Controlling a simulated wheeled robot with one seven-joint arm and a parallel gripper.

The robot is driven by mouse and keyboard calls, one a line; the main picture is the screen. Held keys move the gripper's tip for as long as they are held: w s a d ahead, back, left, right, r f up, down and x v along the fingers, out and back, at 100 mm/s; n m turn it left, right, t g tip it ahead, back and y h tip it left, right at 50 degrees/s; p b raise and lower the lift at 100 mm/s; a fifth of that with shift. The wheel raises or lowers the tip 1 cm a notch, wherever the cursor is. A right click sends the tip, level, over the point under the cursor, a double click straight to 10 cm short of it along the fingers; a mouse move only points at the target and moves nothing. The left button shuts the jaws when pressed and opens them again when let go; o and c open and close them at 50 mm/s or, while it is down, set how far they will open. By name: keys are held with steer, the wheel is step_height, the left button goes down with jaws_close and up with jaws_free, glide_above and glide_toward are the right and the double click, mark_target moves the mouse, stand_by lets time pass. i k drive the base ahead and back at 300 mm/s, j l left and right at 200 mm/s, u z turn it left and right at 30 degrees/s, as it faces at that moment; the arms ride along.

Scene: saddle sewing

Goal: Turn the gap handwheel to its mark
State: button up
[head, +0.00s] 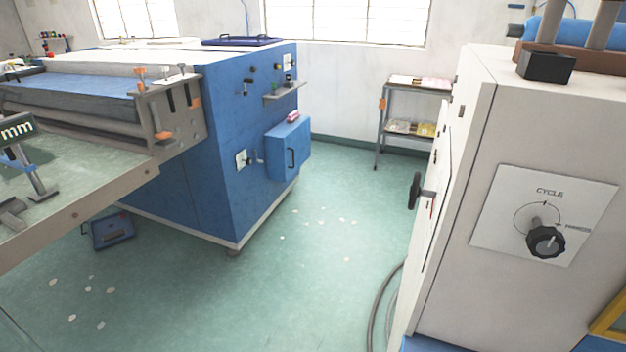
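No wheel in the head view is clearly labelled as the gap handwheel. A dark handwheel (415,190) shows nearly edge-on, on a short shaft at the left side of the white cabinet (465,190). A small red mark is near its shaft, but its face and any mark for it cannot be read. A black knob (546,241) sits on a white plate lettered CYCLE (490,215). The blue roller machine (215,140) stands at the left with small dark knobs on its end face. My gripper is not in view.
A blue box (108,232) lies on the floor beneath. Green floor (300,270) with scattered pale discs is open between the machines. A hose (378,305) lies by the cabinet. A metal shelf (384,115) stands behind.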

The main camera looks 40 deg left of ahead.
mark_target(416, 190)
steer(key=j+u, duration=0.35)
steer(key=j, duration=0.2)
steer(key=j+u, duration=0.35)
steer(key=j, duration=0.2)
steer(key=i+j+z, duration=0.1)
steer(key=j+z, duration=0.15)
steer(key=j, duration=0.25)
steer(key=j+z, duration=0.25)
steer(key=j, duration=0.3)
steer(key=i+z, duration=0.1)
